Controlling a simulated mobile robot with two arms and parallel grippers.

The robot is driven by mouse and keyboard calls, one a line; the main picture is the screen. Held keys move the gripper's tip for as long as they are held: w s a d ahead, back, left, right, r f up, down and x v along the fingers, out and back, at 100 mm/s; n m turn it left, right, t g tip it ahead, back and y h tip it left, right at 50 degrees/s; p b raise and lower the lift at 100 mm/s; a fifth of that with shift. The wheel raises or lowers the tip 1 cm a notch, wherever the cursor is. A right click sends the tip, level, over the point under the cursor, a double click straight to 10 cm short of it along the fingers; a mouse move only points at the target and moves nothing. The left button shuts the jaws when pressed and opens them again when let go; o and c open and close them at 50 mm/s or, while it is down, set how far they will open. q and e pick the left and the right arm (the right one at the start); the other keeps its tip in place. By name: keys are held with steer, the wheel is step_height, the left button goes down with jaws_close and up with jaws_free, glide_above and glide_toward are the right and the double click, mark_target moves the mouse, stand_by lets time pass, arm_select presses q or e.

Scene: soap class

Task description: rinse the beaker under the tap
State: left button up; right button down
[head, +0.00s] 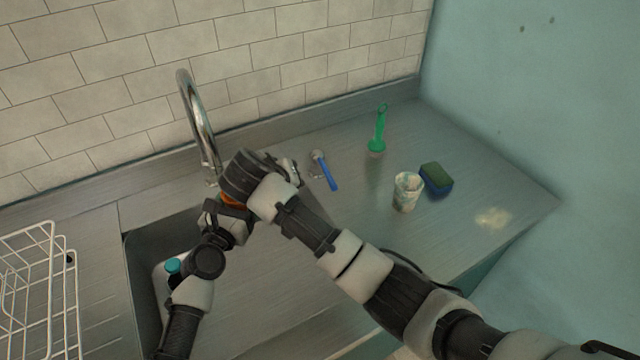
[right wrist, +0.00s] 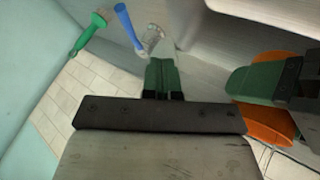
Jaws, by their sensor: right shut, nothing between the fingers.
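A whitish, stained cup-shaped beaker (head: 407,192) stands upright on the counter to the right, apart from both grippers. The curved chrome tap (head: 197,120) rises behind the sink (head: 150,232). My right gripper (right wrist: 162,62) is shut and empty, close to a shiny metal part (right wrist: 155,36) that may belong to the tap; contact is unclear. My left gripper (right wrist: 250,84) is near the tap, with a green finger across an orange object (right wrist: 268,124). That object shows as a sliver in the head view (head: 233,198), mostly hidden by my wrists; I cannot tell what it is.
A blue-handled brush (head: 328,174) and a green brush (head: 378,130) are on the back counter. A green-and-blue sponge (head: 436,179) lies beside the beaker, near a pale smear (head: 492,217). A white wire rack (head: 50,290) stands at left; a teal-capped bottle (head: 173,266) is in the sink.

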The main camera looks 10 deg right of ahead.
mark_target(325, 170)
steer(key=w+d+f+m, duration=0.1)
steer(key=w+d+f, duration=0.4)
steer(key=d+f, duration=0.1)
steer(key=shift+d+g, duration=0.3)
steer(key=shift+d, duration=0.4)
